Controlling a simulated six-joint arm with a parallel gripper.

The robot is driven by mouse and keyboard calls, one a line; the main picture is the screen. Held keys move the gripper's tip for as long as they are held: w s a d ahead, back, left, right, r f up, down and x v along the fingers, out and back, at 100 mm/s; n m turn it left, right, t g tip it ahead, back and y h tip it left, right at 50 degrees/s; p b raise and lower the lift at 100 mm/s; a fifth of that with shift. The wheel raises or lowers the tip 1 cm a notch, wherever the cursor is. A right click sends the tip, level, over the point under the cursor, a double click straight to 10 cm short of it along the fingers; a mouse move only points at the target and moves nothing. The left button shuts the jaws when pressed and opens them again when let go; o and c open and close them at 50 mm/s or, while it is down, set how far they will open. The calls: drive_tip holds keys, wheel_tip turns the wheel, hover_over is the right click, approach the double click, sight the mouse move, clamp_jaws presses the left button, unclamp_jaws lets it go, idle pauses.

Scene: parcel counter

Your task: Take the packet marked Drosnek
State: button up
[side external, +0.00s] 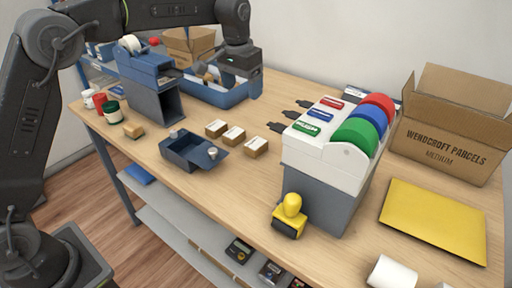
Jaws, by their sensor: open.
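Three small brown packets with white labels lie in a row in the middle of the table: a left one (216,128), a middle one (233,136) and a right one (256,147). Their labels are too small to read, so I cannot tell which is marked Drosnek. My gripper (241,88) is open and points down behind the packets, above or beside the blue tray (208,98). It is apart from all three packets and seems empty.
A dark blue box (180,155) stands left of the packets. A white dispenser with coloured rolls (322,145) stands to the right, with dark tabs sticking out toward the packets. A yellow stamp (290,216) is in front. Bare table lies around the packets.

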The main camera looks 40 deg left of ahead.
drive_tip(key=g, duration=0.1)
hover_over(256, 143)
wheel_tip(256, 143, down, 7)
drive_tip(key=f, duration=0.9)
drive_tip(key=shift+w+d, duration=0.25)
drive_tip(key=f, duration=0.4)
drive_tip(key=shift+s+a, duration=0.25)
drive_tip(key=shift+f, duration=0.55)
drive_tip(key=shift+c, duration=0.4)
drive_tip(key=c, duration=1)
drive_tip(key=shift+o, duration=0.2)
drive_tip(key=shift+r, duration=0.15)
